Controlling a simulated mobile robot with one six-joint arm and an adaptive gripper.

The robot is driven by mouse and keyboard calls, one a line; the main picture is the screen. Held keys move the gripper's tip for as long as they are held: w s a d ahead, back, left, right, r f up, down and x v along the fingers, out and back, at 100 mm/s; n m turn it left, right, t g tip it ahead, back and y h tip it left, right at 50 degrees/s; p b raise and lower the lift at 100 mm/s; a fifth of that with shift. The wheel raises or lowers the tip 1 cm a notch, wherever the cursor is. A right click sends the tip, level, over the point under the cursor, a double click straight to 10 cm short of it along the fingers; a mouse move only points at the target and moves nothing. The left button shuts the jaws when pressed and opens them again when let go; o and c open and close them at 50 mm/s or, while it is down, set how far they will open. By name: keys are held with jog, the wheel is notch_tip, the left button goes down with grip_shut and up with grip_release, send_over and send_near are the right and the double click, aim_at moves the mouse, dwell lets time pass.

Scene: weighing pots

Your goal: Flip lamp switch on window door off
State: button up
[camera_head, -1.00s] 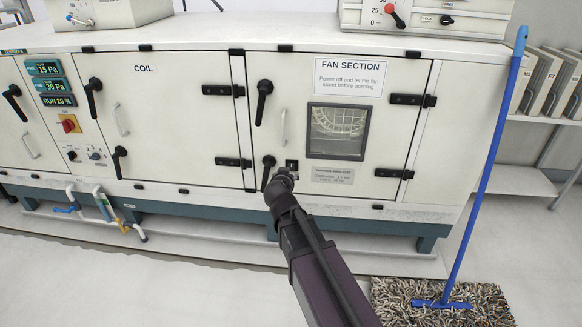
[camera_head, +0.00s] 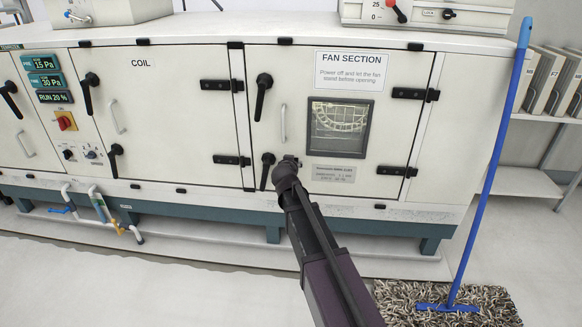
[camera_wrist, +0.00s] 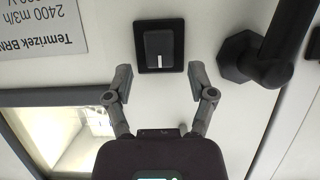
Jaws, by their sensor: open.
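The lamp switch (camera_wrist: 158,47) is a black rocker with a white line, set in a square black plate on the window door (camera_head: 399,75). In the wrist view, my gripper (camera_wrist: 160,76) is open and empty. Its two fingers point at the door on either side of the switch and a little below it in the picture, apart from it. In the head view, my gripper (camera_head: 287,163) is at the lower left of the window (camera_head: 338,129) and hides the switch. The window looks lit inside.
A black door handle (camera_wrist: 266,56) is close to the right finger in the wrist view. A rating label (camera_wrist: 42,28) is at its upper left. A blue mop (camera_head: 487,165) leans right of the cabinet, with its shaggy head on the floor.

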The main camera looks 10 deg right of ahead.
jog(key=shift+w+f, duration=0.15)
jog(key=shift+w, duration=0.2)
grip_shut()
jog(key=shift+d+f+t+b, duration=0.1)
jog(key=shift+f+t+b, duration=0.15)
jog(key=shift+b, duration=0.6)
jog(key=shift+s+f+t+h+b, duration=0.15)
jog(key=shift+t+h+b, duration=0.15)
jog(key=shift+t+b, duration=0.9)
jog(key=shift+s+f+t+h+b, duration=0.1)
jog(key=shift+t+h+b, duration=0.3)
jog(key=shift+b, duration=1.4)
jog(key=shift+r+t, duration=0.15)
jog(key=shift+t, duration=0.1)
